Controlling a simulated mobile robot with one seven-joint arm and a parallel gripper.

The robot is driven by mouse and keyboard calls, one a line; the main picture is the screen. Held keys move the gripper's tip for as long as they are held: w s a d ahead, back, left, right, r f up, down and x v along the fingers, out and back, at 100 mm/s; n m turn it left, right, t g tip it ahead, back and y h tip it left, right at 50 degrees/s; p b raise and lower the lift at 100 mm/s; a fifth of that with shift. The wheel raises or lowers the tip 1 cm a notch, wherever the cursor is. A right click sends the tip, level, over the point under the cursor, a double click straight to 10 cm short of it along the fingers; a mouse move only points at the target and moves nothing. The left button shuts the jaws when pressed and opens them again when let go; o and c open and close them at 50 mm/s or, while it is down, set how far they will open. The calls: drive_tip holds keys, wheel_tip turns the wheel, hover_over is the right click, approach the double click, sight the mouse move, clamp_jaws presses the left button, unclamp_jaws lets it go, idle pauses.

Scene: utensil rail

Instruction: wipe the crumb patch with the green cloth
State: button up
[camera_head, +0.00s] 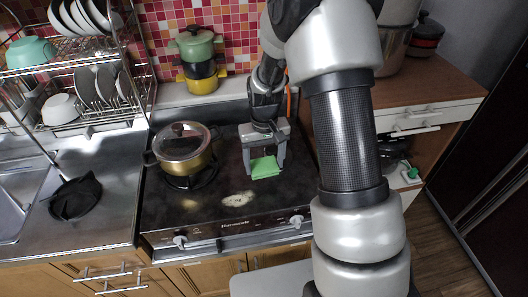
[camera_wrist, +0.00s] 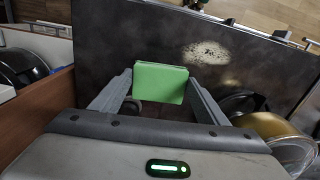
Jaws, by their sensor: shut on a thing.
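The green cloth (camera_head: 265,167) is a small folded block on or just above the dark stove top (camera_head: 160,212); I cannot tell whether it touches. My gripper (camera_head: 265,158) is shut on it from above. In the wrist view, the cloth (camera_wrist: 160,83) sits between the two fingers of my gripper (camera_wrist: 158,92). The crumb patch (camera_head: 238,199) is a pale speckled spot on the stove top, to the left of the cloth and nearer the front edge. It also shows in the wrist view (camera_wrist: 206,52), up and right of the cloth, apart from it.
A lidded golden pot (camera_head: 183,150) stands on the burner to the left; it also shows in the wrist view (camera_wrist: 290,140). Stove knobs (camera_head: 297,220) line the front edge. The stove top around the patch is clear.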

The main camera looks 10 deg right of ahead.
drive_tip(key=shift+r+p, duration=0.75)
drive_tip(key=shift+r, duration=0.75)
